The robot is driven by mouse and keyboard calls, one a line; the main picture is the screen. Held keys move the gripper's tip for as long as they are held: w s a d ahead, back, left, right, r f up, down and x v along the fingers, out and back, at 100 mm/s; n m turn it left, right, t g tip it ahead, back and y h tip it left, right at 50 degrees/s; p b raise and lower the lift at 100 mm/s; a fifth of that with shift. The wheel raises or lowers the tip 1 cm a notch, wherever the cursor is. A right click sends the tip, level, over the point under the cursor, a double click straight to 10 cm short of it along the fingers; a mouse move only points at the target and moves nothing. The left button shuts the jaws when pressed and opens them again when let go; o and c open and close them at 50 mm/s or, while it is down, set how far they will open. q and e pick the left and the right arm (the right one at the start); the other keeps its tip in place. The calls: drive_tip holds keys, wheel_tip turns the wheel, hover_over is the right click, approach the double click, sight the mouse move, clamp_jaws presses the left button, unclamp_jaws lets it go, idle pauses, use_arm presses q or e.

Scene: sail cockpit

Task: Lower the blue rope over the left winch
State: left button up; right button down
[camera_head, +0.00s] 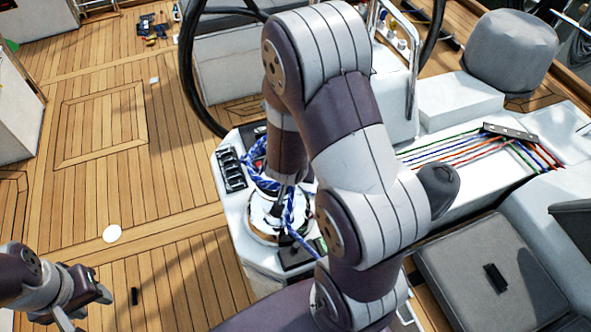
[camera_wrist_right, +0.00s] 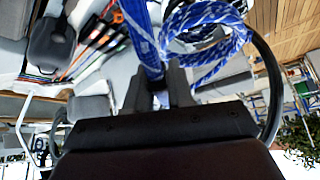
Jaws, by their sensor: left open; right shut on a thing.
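The blue rope (camera_head: 290,212) is a blue-and-white braid. It shows in loops around my right gripper and runs down past the winch. The winch (camera_head: 262,222) is a round, shiny drum on the white cockpit console, partly hidden by the rope and my right arm. My right gripper (camera_wrist_right: 160,92) is shut on the blue rope, with rope coils (camera_wrist_right: 205,35) beside its fingers in the right wrist view. In the head view my right arm mostly hides it, just above the winch. My left gripper (camera_head: 88,308) is open and empty at the lower left, over the deck.
A black switch panel (camera_head: 230,170) is left of the winch on the console. A black steering wheel (camera_head: 187,75) stands behind it. Coloured lines (camera_head: 450,148) run to a clutch bar (camera_head: 509,131) at the right. A grey cushion (camera_head: 480,270) is at lower right. The left teak deck is mostly clear.

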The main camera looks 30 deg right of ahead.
drive_tip(key=shift+f+b, duration=1.7)
drive_tip(key=shift+f, duration=0.55)
drive_tip(key=shift+f+b, duration=2.55)
drive_tip(key=shift+f, duration=0.55)
wheel_tip(320, 180, down, 8)
drive_tip(key=b, duration=0.6)
drive_tip(key=shift+b, duration=0.35)
drive_tip(key=shift+f, duration=0.1)
